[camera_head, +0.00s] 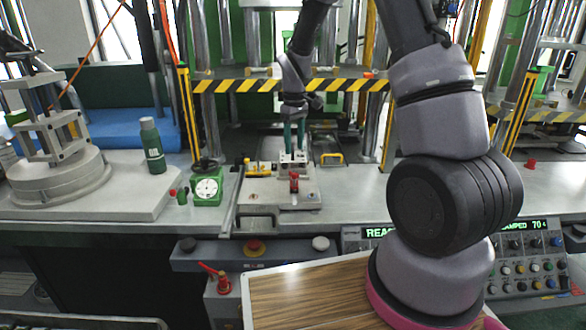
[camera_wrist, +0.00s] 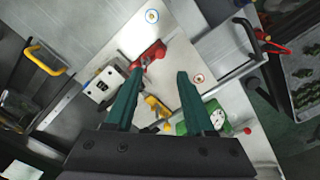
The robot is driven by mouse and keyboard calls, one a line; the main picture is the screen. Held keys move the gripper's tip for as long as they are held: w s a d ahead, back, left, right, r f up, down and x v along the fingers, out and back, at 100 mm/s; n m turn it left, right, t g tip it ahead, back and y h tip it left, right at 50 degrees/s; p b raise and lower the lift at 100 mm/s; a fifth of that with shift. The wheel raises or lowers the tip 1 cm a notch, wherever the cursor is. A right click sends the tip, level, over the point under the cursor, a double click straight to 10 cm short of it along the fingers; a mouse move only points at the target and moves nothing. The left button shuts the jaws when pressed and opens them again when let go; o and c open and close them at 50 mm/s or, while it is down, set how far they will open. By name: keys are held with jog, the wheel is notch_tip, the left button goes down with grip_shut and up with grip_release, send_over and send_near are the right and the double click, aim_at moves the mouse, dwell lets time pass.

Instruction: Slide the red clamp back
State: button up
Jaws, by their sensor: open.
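The red clamp (camera_head: 294,181) stands on the metal mould plate (camera_head: 270,195) on the workbench. It also shows in the wrist view (camera_wrist: 150,54), near the tip of my left finger. My gripper (camera_head: 293,138) points down over the plate, just behind the red clamp in the head view. Its two green fingers are apart with nothing between them in the wrist view (camera_wrist: 160,73). The left fingertip looks very close to the clamp; whether they touch I cannot tell. A yellow clamp (camera_head: 258,168) is on the plate's left side and also shows in the wrist view (camera_wrist: 157,106).
A pale block (camera_wrist: 103,86) sits beside the clamp. A yellow handle (camera_head: 332,158) is to the right. A green gauge (camera_head: 207,187), a green bottle (camera_head: 152,146) and a grey fixture (camera_head: 52,150) stand left. A striped bar (camera_head: 290,86) crosses behind. The bench right of the plate is clear.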

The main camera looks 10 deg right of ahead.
aim_at(294, 173)
notch_tip(294, 173, down, 9)
jog(key=shift+f, duration=0.15)
jog(key=shift+c, duration=0.3)
grip_shut()
jog(key=shift+s, duration=0.1)
dwell(1.2)
